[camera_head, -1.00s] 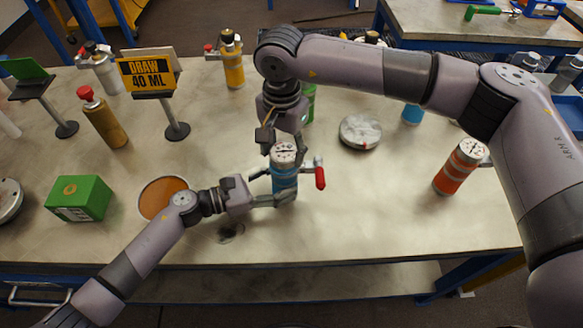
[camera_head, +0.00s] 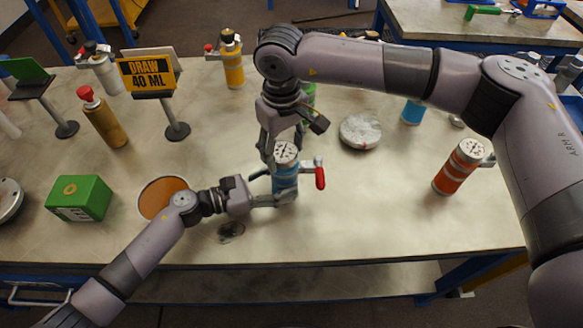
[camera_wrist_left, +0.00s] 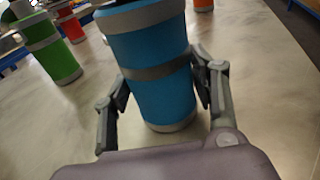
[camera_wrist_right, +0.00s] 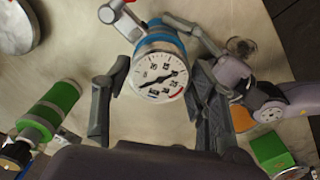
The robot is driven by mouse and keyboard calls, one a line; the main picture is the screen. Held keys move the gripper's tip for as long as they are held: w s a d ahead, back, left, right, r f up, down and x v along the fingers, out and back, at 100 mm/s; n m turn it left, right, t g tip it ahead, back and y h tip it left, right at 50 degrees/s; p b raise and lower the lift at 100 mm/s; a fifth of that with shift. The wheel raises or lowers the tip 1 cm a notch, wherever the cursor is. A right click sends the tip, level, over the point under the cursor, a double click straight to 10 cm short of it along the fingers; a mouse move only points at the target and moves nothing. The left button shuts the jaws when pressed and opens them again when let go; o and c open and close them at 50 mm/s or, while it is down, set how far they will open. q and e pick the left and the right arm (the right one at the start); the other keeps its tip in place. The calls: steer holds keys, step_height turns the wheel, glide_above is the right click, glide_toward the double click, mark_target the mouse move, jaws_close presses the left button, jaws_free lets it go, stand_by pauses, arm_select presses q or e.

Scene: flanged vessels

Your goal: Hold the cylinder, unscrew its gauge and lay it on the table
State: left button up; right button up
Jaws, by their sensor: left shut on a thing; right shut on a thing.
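The blue cylinder (camera_head: 285,183) stands upright on the table (camera_head: 380,215), with a grey band and a red-handled side fitting (camera_head: 319,176). Its round gauge (camera_head: 286,152) is on top, and its white dial (camera_wrist_right: 160,76) faces up in the right wrist view. My left gripper (camera_head: 279,199) is shut on the cylinder's body from the left. In the left wrist view its fingers flank the blue body (camera_wrist_left: 155,80). My right gripper (camera_head: 284,148) comes from above and is shut on the gauge, one finger at each side. The joint beneath the gauge is hidden.
An orange cylinder (camera_head: 459,166) stands to the right and a grey round disc (camera_head: 360,132) behind right. A green box (camera_head: 80,198), an orange-topped dish (camera_head: 162,196) and a yellow sign (camera_head: 148,74) are left. The table's front right is clear.

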stand_by(0.3)
steer(key=n, duration=0.4)
steer(key=shift+n, duration=0.4)
steer(key=o, duration=1.2)
steer(key=shift+o, duration=0.2)
